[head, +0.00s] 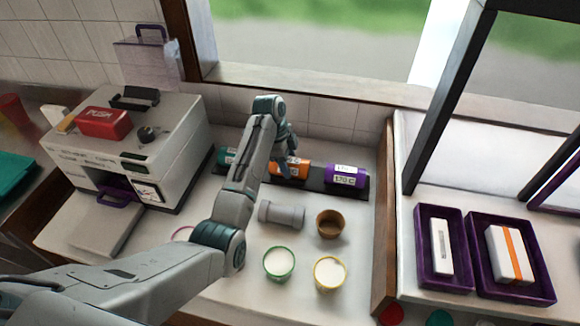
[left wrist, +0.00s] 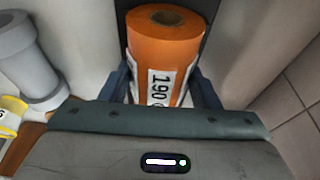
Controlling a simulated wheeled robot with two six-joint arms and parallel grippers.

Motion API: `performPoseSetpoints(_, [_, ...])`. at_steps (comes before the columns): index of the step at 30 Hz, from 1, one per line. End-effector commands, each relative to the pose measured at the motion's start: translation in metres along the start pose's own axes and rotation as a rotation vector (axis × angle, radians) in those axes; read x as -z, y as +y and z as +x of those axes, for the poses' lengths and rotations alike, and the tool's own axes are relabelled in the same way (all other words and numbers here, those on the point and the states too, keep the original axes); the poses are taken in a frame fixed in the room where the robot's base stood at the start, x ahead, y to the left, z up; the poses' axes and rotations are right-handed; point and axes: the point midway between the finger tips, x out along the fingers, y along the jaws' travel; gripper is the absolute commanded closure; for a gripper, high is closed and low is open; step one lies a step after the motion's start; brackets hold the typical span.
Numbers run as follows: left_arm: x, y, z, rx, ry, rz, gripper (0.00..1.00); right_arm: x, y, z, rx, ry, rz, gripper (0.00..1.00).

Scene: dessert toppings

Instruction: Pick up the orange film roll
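The orange film roll (head: 297,168) lies on a dark rack (head: 265,167) at the back of the white counter, between a green roll (head: 228,157) and a purple roll (head: 346,175). My left gripper (head: 286,165) is over the orange roll. The fingers look apart; contact with the roll is not clear. The arm hides part of the rack and green roll. My right gripper is not in view.
A sealing machine (head: 125,150) is on the left. Purple trays (head: 425,260) are on the right.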

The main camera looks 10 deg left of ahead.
Motion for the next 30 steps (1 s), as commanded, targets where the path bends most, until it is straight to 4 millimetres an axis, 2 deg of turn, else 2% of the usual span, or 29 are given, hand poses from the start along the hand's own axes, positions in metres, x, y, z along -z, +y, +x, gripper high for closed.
performPoseSetpoints(1, [0.000,0.000,0.000,0.000,0.000,0.000,0.65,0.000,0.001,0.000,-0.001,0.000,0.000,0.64])
performPoseSetpoints(3, [0.000,0.000,-0.001,0.001,0.000,0.000,0.75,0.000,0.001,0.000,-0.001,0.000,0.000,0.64])
performPoseSetpoints(11, [0.001,-0.001,-0.004,0.003,0.001,0.001,0.75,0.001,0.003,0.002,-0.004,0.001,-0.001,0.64])
performPoseSetpoints(14, [0.004,-0.002,-0.015,0.006,0.001,0.003,0.75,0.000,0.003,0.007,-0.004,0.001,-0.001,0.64])
performPoseSetpoints(19, [0.014,-0.002,-0.049,0.009,0.001,0.003,0.75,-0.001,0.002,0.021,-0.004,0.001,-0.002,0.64])
performPoseSetpoints(21, [0.020,-0.001,-0.071,0.005,0.001,0.003,0.75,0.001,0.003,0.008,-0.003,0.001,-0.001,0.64])
performPoseSetpoints(23, [0.023,-0.001,-0.083,0.003,0.001,0.002,0.75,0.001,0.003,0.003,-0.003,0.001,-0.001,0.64])
performPoseSetpoints(25, [0.025,-0.001,-0.090,0.001,0.001,0.001,0.75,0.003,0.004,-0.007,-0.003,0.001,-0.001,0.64])
performPoseSetpoints(30, [0.027,0.000,-0.097,0.000,0.001,0.000,0.75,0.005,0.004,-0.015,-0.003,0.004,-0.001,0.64])
